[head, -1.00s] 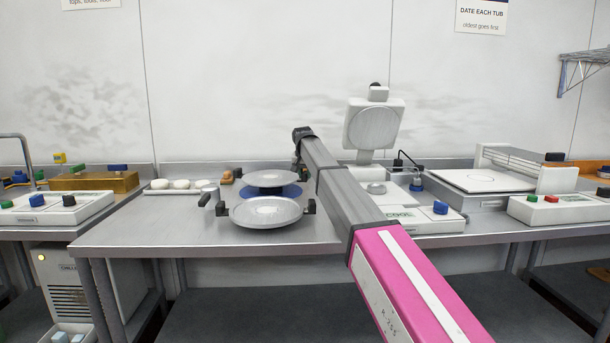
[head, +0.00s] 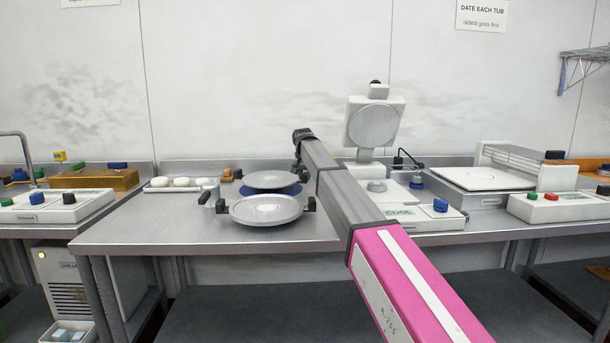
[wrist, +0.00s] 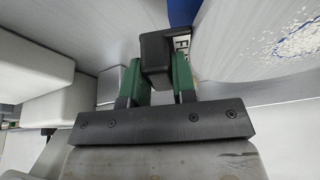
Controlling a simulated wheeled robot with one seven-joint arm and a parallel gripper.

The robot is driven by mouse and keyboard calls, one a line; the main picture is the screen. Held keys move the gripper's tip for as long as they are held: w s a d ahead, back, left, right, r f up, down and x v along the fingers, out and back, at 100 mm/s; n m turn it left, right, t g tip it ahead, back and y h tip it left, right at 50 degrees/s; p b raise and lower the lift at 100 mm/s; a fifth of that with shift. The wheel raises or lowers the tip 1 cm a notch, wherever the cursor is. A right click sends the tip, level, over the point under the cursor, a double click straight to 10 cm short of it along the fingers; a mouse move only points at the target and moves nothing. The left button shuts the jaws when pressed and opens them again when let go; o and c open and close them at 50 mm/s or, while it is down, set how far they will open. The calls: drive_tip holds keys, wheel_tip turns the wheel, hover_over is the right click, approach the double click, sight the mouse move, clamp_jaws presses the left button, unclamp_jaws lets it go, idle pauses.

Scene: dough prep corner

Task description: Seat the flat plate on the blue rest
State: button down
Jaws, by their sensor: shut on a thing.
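The flat plate (head: 271,180) is a round grey metal disc, level and over the blue rest (head: 292,190) on the steel table. The rest shows as a blue rim below the plate; whether they touch I cannot tell. In the wrist view, my gripper (wrist: 160,72) has its green fingers shut on a black block-shaped handle (wrist: 157,48) at the plate's edge. The plate's pale face, with a floury patch, fills the right (wrist: 245,40), and a bit of blue shows at the top (wrist: 182,11). In the head view my arm hides the grip.
A second round plate (head: 268,210) with black side handles stands close in front. A tray with white dough balls (head: 181,183) lies behind left. A white press (head: 375,125) and a control panel (head: 425,217) stand right of my arm. The table's front left is clear.

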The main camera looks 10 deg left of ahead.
drive_tip(key=shift+f, duration=0.75)
drive_tip(key=c, duration=0.8)
unclamp_jaws()
drive_tip(key=shift+c, duration=0.2)
drive_tip(key=v, duration=0.8)
drive_tip(key=shift+s, duration=0.1)
